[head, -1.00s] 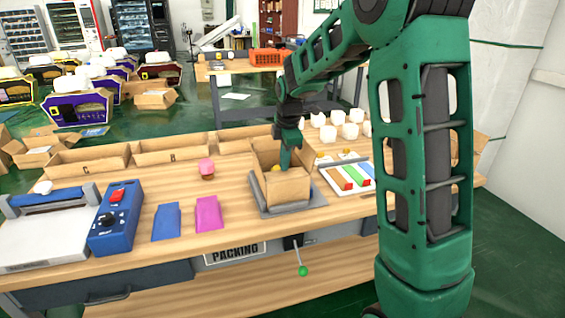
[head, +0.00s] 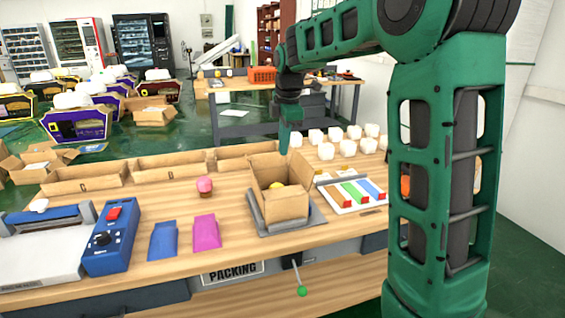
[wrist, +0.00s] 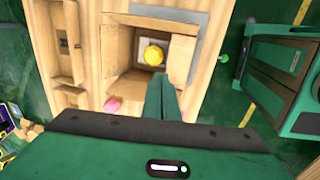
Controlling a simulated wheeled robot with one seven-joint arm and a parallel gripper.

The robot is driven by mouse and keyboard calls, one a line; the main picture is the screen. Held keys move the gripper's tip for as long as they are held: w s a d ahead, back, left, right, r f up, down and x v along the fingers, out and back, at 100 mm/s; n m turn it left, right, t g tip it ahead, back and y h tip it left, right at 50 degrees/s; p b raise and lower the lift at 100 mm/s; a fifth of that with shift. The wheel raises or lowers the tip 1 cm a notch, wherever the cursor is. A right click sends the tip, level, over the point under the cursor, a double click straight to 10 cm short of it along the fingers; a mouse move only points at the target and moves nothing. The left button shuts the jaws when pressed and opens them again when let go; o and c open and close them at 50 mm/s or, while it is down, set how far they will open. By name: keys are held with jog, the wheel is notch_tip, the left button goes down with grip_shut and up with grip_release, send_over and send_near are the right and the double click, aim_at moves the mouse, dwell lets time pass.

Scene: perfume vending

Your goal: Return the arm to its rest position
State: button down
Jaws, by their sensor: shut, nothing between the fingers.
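My green arm reaches across the packing bench from the right in the head view. My gripper (head: 285,146) hangs pointing down, above and behind the open cardboard box (head: 285,205), clear of it. In the wrist view its fingers (wrist: 165,100) are together with nothing between them. The box sits on a grey plate (head: 262,226) on the bench. A yellow round thing (wrist: 153,55) lies inside the box; its top also shows in the head view (head: 277,186).
The wooden bench (head: 130,222) carries a pink-topped item (head: 204,185), blue and pink packets, a blue control box (head: 111,238), a tray of coloured bars (head: 350,192) and several white pieces (head: 326,151). Low cardboard trays (head: 168,163) line the back edge. Air above the bench is free.

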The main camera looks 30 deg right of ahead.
jog(key=s+d+f+m+g, duration=0.1)
jog(key=s+d+m, duration=0.3)
jog(key=s, duration=0.5)
jog(key=s+d+m, duration=0.1)
jog(key=s+m, duration=0.5)
jog(key=s, duration=0.3)
jog(key=s+f+m, duration=0.4)
jog(key=s+m, duration=0.2)
jog(key=s, duration=0.4)
jog(key=s+f+m+g, duration=0.1)
jog(key=s+f+m, duration=0.4)
jog(key=s, duration=0.6)
jog(key=shift+s+a+m+g+y, duration=0.15)
jog(key=shift+s+m+g+y, duration=0.15)
jog(key=shift+m, duration=0.5)
jog(key=shift+w+f, duration=0.3)
jog(key=shift+w, duration=0.35)
